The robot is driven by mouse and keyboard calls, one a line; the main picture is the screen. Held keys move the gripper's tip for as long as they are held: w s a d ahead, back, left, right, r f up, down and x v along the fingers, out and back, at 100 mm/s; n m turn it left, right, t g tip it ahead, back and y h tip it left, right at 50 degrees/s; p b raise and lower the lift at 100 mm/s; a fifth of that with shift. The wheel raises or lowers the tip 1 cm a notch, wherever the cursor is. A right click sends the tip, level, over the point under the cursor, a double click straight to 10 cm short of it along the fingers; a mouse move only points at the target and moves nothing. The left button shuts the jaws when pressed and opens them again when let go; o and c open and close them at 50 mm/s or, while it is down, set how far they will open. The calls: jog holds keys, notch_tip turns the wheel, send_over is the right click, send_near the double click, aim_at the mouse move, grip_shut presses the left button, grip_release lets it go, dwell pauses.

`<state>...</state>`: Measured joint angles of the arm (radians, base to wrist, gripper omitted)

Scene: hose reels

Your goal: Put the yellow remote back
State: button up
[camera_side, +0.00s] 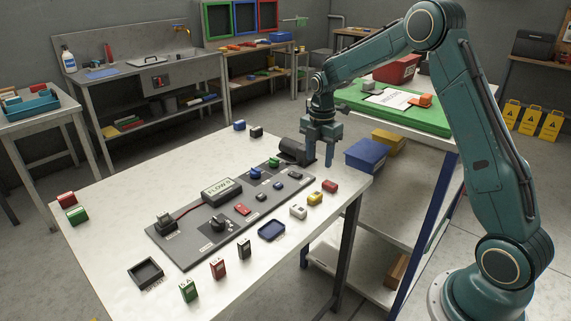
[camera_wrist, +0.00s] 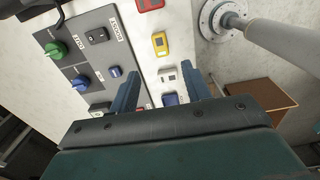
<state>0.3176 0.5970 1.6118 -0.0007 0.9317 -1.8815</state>
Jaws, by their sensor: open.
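The yellow remote (camera_side: 315,198) lies on the white table near its right edge, between a red remote (camera_side: 330,186) and a white one (camera_side: 298,211). In the wrist view the yellow remote (camera_wrist: 159,43) lies beyond my fingertips, with the white remote (camera_wrist: 167,75) nearer, seen between the fingers. My gripper (camera_side: 320,157) is open and empty, pointing down above the far right part of the table, apart from the yellow remote. Both fingers also show in the wrist view (camera_wrist: 160,69). I cannot tell which place belongs to the yellow remote.
A dark grey panel (camera_side: 183,253) with knobs, a FLOW box (camera_side: 221,190) and small blocks runs along the table. A black tray (camera_side: 146,273) and several upright blocks stand at the front. The left table area is mostly clear.

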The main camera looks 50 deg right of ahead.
jog(key=s+a+r+m+t, duration=0.1)
jog(key=s+a+r+m, duration=0.35)
jog(key=s+r, duration=0.2)
jog(key=s+a+r+m+t, duration=0.2)
jog(key=s+a+r+m, duration=0.3)
jog(key=r, duration=0.3)
jog(key=s+a+m+t, duration=0.1)
jog(key=s+a+m, duration=0.2)
jog(key=s, duration=0.6)
jog(key=s+a+r+m+t, duration=0.1)
jog(key=s+a+m, duration=0.2)
jog(key=s, duration=0.6)
jog(key=shift+r+m+t, duration=0.3)
jog(key=shift+m, duration=0.95)
